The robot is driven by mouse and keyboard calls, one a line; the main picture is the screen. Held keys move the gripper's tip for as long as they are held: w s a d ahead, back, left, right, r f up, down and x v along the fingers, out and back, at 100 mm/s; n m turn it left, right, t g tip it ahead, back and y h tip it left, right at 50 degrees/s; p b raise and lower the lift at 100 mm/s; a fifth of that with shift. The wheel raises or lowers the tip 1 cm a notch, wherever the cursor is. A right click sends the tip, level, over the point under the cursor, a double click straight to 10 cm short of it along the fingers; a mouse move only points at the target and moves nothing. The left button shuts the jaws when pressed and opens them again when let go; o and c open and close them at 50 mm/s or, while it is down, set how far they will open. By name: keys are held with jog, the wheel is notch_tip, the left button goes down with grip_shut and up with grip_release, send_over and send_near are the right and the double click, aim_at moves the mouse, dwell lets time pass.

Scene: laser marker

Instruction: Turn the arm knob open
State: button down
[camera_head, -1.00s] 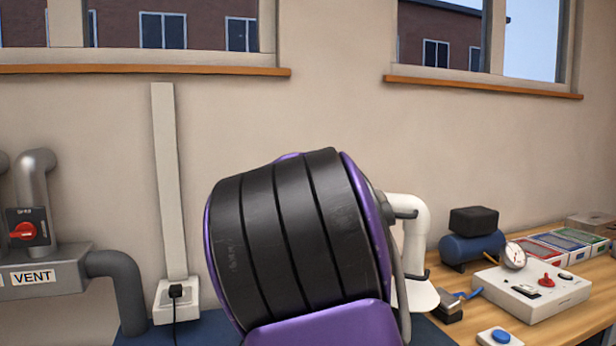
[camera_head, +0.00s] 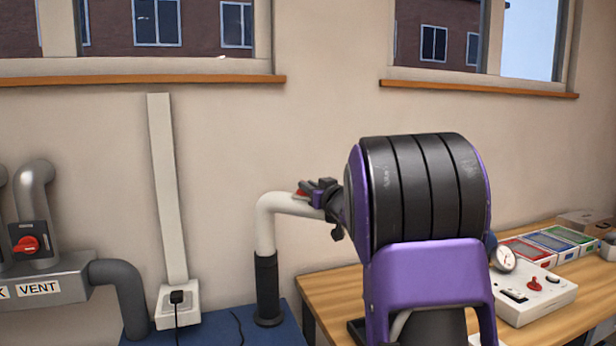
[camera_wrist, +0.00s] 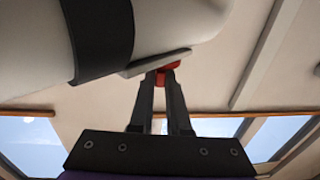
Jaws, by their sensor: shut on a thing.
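A white bent extraction arm (camera_head: 264,222) rises from a black lower sleeve (camera_head: 266,285) left of centre in the head view. Its small red arm knob (camera_head: 301,193) shows on the upper tube, partly hidden by my gripper (camera_head: 315,190). In the wrist view my two dark fingers (camera_wrist: 162,76) are closed around the red knob (camera_wrist: 164,67), beside the white tube and a grey plate. Which way the knob is turned cannot be told.
At the left a VENT duct carries another red knob (camera_head: 27,244). A wooden table (camera_head: 340,292) at the right bears a control box (camera_head: 535,297), a gauge and coloured boxes. A socket (camera_head: 178,303) with a cord is on the wall.

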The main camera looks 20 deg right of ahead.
jog(key=shift+w+d+n+g+y+p, duration=0.1)
jog(key=shift+d+n+g+y+p, duration=0.1)
jog(key=shift+n+y+p, duration=0.5)
jog(key=shift+d+n+g+y+p, duration=0.15)
jog(key=shift+n+y+p, duration=0.2)
jog(key=shift+y, duration=0.65)
jog(key=shift+n+g+y, duration=0.35)
jog(key=shift+n+y, duration=0.3)
jog(key=shift+y, duration=0.25)
jog(key=c, duration=0.9)
grip_release()
jog(key=shift+f, duration=0.1)
notch_tip(320, 180, up, 10)
jog(key=shift+r, duration=0.1)
